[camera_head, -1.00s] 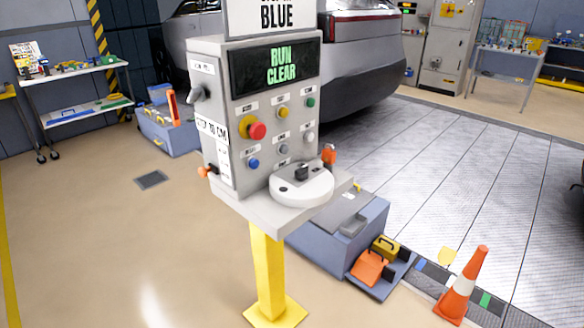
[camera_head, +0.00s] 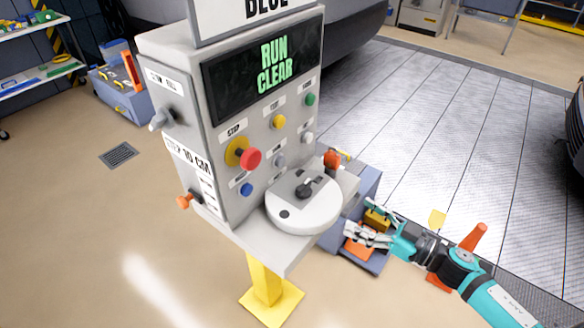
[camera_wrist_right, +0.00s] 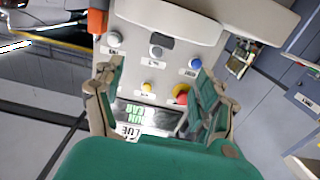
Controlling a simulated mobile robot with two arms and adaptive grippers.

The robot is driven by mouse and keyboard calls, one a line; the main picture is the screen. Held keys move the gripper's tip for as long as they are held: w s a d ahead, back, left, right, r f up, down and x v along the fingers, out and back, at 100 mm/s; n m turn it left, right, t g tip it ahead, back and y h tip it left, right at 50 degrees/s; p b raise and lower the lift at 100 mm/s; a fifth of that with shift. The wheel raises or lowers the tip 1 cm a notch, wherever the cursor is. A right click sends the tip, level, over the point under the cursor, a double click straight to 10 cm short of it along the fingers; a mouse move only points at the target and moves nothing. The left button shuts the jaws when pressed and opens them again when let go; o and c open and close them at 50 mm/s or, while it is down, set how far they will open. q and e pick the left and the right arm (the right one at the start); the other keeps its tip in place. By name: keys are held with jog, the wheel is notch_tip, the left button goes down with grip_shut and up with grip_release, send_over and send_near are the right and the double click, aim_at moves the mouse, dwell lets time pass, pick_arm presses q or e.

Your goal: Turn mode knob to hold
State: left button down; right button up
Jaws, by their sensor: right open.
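The grey control panel (camera_head: 215,150) stands on a yellow post, its screen (camera_head: 275,62) reading "RUN CLEAR". A black knob (camera_head: 304,190) sits on a white round dial (camera_head: 303,212) on the panel's shelf. A grey side knob (camera_head: 161,119) is on the left face; I cannot tell from the labels which is the mode knob. My right gripper (camera_head: 366,222) is open and empty, right of the shelf and apart from it. In the right wrist view its fingers (camera_wrist_right: 152,90) are spread, with the panel upside down beyond them. My left gripper is not in view.
A red stop button (camera_head: 250,160) and several small coloured buttons are on the panel front. Orange handles stand at the shelf's right (camera_head: 331,160) and the panel's lower left (camera_head: 185,201). A traffic cone (camera_head: 474,237) is behind my right arm. Floor at left is open.

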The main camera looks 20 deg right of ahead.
jog(key=a, duration=0.1)
jog(key=p, duration=0.2)
send_near(306, 187)
jog(key=p+x, duration=0.1)
jog(key=x, duration=0.8)
jog(key=shift+w+a+r, duration=0.1)
jog(key=shift+w+a, duration=0.05)
jog(key=shift+w, duration=0.2)
jog(key=shift+w+a, duration=0.35)
jog(key=shift+w, duration=0.05)
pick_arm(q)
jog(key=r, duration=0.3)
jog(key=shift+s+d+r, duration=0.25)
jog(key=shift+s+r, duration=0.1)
pick_arm(e)
jog(key=shift+c, duration=0.8)
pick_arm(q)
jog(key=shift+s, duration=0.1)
pick_arm(e)
grip_shut()
